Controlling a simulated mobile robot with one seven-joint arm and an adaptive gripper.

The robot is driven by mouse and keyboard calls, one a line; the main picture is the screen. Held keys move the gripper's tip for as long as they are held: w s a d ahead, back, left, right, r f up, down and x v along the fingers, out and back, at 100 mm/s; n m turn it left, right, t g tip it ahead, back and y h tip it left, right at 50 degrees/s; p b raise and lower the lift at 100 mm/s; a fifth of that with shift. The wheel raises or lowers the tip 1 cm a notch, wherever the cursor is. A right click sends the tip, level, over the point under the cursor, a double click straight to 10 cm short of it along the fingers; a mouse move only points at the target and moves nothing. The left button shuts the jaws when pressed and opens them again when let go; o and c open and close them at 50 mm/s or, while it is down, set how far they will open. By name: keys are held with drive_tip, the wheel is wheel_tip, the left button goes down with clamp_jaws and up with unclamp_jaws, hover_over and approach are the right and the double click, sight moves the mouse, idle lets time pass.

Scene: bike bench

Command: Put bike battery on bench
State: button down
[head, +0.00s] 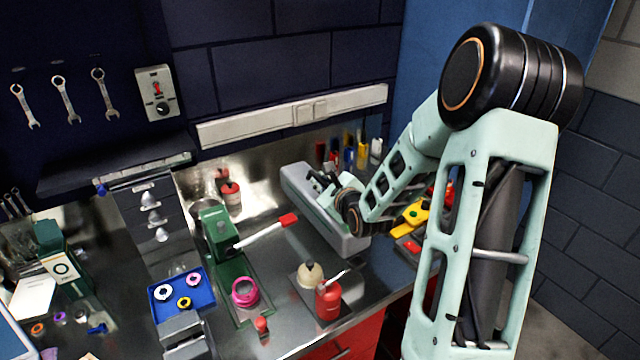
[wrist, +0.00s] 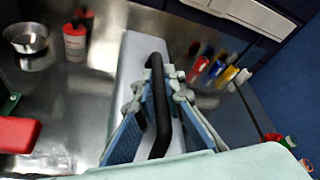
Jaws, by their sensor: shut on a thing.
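The bike battery (head: 345,245) is a long, light grey box with a black carry handle (wrist: 159,100) along its top. In the head view it is at the right part of the steel bench (head: 362,284). In the wrist view the battery (wrist: 128,75) runs up the middle. My gripper (head: 322,186) is over the battery and shut on its handle; in the wrist view its blue-padded fingers (wrist: 160,88) stand on either side of the handle. The battery's underside is hidden, so I cannot tell whether it touches the bench.
A green vise (head: 215,228) with a red-tipped lever stands left of the battery. A red oil can (head: 328,300) is in front. Coloured bottles (head: 350,152) stand behind, near the blue wall. A blue tray (head: 177,293) and drawer unit (head: 155,220) are further left.

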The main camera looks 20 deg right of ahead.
drive_tip(key=shift+w+f, duration=0.15)
drive_tip(key=shift+f, duration=1.25)
drive_tip(key=shift+w+f, duration=0.1)
drive_tip(key=shift+f, duration=1.35)
drive_tip(key=c, duration=2.4)
unclamp_jaws()
drive_tip(key=shift+s+f, duration=0.25)
drive_tip(key=shift+f, duration=0.2)
drive_tip(key=o, duration=0.4)
drive_tip(key=shift+s+r, duration=0.1)
drive_tip(key=v, duration=0.3)
drive_tip(key=p+v, duration=0.1)
drive_tip(key=v, duration=0.6)
drive_tip(key=shift+s+a+r, duration=0.1)
drive_tip(key=shift+r, duration=0.2)
drive_tip(key=shift+s+p, duration=0.8)
drive_tip(key=shift+p, duration=0.45)
